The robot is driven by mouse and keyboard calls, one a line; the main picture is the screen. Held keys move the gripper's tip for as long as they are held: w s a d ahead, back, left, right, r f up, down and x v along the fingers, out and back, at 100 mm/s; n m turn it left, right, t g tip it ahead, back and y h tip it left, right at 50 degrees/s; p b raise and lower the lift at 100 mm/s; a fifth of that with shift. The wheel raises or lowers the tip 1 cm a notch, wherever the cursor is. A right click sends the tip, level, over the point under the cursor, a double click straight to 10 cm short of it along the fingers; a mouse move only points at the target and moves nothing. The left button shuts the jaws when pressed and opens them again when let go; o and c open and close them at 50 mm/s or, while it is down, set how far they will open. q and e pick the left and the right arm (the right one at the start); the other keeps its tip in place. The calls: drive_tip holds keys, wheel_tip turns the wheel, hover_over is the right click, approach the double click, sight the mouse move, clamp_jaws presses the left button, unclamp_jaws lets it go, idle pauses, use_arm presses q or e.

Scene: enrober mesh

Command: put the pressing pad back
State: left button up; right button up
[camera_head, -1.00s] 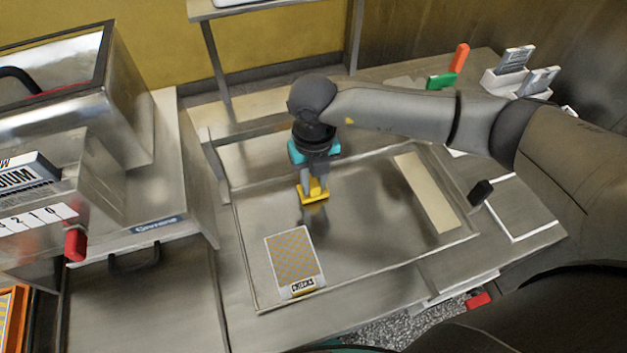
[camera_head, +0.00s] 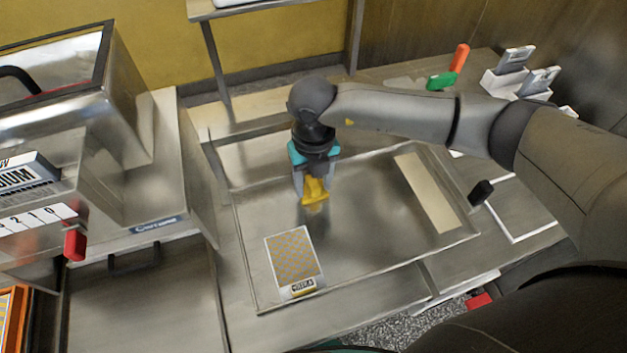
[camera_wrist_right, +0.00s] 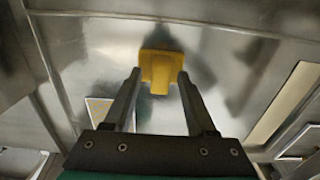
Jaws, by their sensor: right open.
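The yellow pressing pad (camera_head: 315,194) is in the back left part of the shallow metal tray (camera_head: 360,230), apart from the patterned card. It also shows in the right wrist view (camera_wrist_right: 160,70), with its handle toward the gripper. My right gripper (camera_head: 314,190) is above the pad, pointing down. Its two fingers (camera_wrist_right: 157,78) are spread, one on each side of the handle, with visible gaps. I cannot tell for sure whether the pad's underside touches the tray. My left gripper is not in view.
A card with a gold pattern (camera_head: 293,258) lies in the tray's front left. A cream strip (camera_head: 427,192) lies along its right side. A black-handled tool (camera_head: 481,192) is at the right rim. A metal machine (camera_head: 70,100) stands left. The tray's middle is clear.

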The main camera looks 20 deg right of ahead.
sight(313, 184)
wheel_tip(313, 184, up, 12)
drive_tip(key=shift+p, duration=0.3)
idle(0.5)
